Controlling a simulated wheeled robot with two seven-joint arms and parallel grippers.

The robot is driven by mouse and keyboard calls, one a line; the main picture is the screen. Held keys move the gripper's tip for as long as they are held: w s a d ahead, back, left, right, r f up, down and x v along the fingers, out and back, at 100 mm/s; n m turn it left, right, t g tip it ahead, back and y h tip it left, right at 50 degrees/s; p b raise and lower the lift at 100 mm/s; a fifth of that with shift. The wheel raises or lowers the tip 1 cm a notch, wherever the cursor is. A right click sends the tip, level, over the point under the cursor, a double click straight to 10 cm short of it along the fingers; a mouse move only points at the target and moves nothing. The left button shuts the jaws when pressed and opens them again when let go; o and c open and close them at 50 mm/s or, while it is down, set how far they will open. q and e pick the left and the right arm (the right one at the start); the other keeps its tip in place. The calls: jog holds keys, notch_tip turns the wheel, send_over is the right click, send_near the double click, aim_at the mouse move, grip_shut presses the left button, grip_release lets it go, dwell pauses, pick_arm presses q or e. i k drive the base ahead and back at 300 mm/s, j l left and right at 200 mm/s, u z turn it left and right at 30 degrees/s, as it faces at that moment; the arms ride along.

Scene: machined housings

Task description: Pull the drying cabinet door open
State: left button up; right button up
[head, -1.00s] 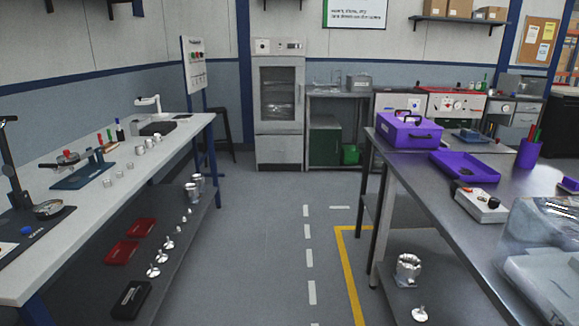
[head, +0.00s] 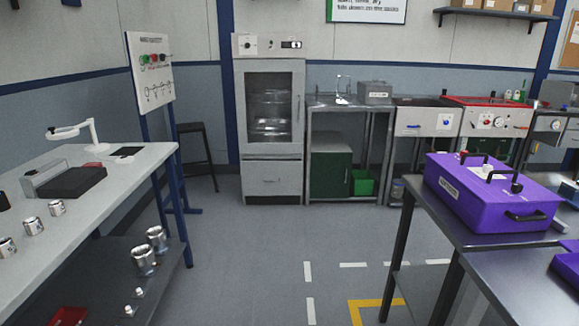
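The drying cabinet (head: 270,175) stands against the back wall, a tall grey-white unit with a control panel on top. Its glass-fronted door (head: 270,108) looks shut, and shelves with shiny contents show faintly through the glass. A thin upright handle (head: 298,108) seems to run along the door's right edge. Below the door is a drawer front (head: 271,174). The cabinet is still some distance ahead across the floor. Neither of my grippers is in the head view.
A light bench (head: 120,165) with metal parts is on the left, a dark stool (head: 197,150) behind it. A dark table (head: 510,250) with a purple case (head: 490,195) is on the right. A steel stand (head: 345,110) adjoins the cabinet. The floor (head: 250,260) between is clear.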

aim_at(296, 66)
jog(key=i, duration=3.75)
